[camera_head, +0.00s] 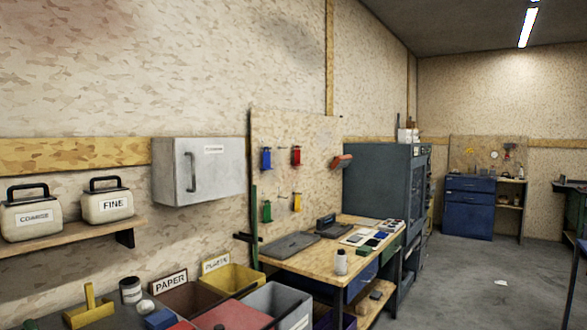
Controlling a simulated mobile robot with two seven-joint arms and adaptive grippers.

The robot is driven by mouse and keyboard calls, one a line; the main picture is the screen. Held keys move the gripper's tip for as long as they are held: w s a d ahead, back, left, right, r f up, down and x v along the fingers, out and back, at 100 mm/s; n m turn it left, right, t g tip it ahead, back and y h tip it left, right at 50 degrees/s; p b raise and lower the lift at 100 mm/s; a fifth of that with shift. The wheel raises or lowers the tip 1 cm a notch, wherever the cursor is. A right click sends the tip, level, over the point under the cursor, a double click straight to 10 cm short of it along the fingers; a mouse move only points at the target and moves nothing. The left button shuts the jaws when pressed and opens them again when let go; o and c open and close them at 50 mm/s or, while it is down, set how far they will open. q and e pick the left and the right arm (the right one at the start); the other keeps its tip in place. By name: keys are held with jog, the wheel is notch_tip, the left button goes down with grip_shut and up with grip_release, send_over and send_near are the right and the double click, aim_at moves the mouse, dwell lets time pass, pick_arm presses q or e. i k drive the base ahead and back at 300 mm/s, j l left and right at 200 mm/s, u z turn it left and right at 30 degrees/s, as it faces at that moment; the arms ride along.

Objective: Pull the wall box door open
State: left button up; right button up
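The wall box (215,172) is a pale grey metal cabinet fixed to the chipboard wall, left of the middle in the head view. Neither of my grippers shows in this view.
A shelf (75,237) left of the box holds two canisters marked COARSE (33,216) and FINE (108,206). Below stand bins, including a yellow one (236,279) and a grey one (277,303). A workbench (330,252) stands right; floor (470,285) is open further right.

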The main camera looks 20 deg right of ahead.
aim_at(207, 169)
jog(key=i+l+z, duration=0.15)
jog(key=i, duration=0.3)
jog(key=i+l+z, duration=0.1)
jog(key=i+l, duration=0.2)
jog(key=i, duration=0.1)
